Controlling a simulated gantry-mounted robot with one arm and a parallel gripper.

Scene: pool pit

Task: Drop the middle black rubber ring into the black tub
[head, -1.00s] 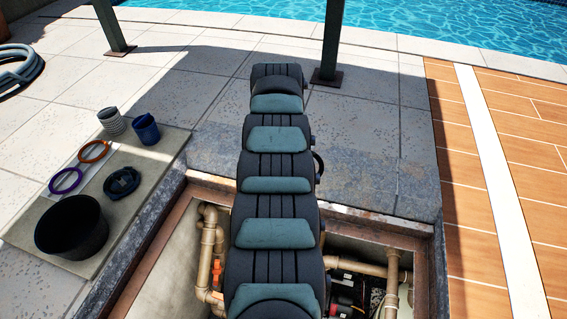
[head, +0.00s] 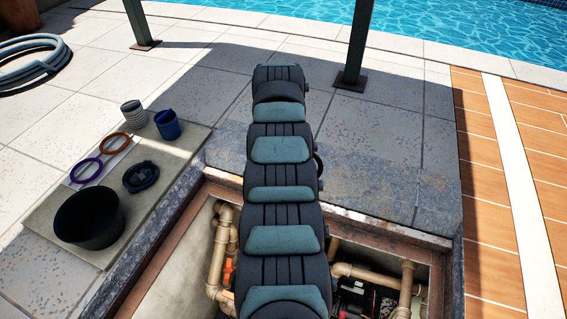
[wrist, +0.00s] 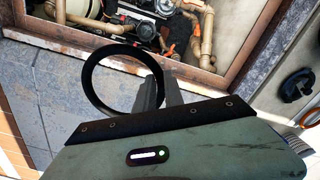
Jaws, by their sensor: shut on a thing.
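A thin black rubber ring (wrist: 88,70) hangs in the wrist view, held at its right side by my gripper (wrist: 162,92). My gripper is shut on it, and the ring is off the ground over the stone edge of the pit. The black tub (head: 88,226) stands open on a mat at the left in the head view, well apart from the arm. My gripper is hidden behind the arm in the head view. A dark curved edge at the arm's right side there may be part of the ring.
The pale mat (head: 52,222) also bears a purple ring (head: 75,174), an orange ring (head: 103,145), a dark blue-black round part (head: 141,177), a blue cup (head: 167,125) and a grey ribbed cup (head: 133,113). The open pit with pipes (head: 218,255) lies beside it. Posts (head: 354,45) stand behind.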

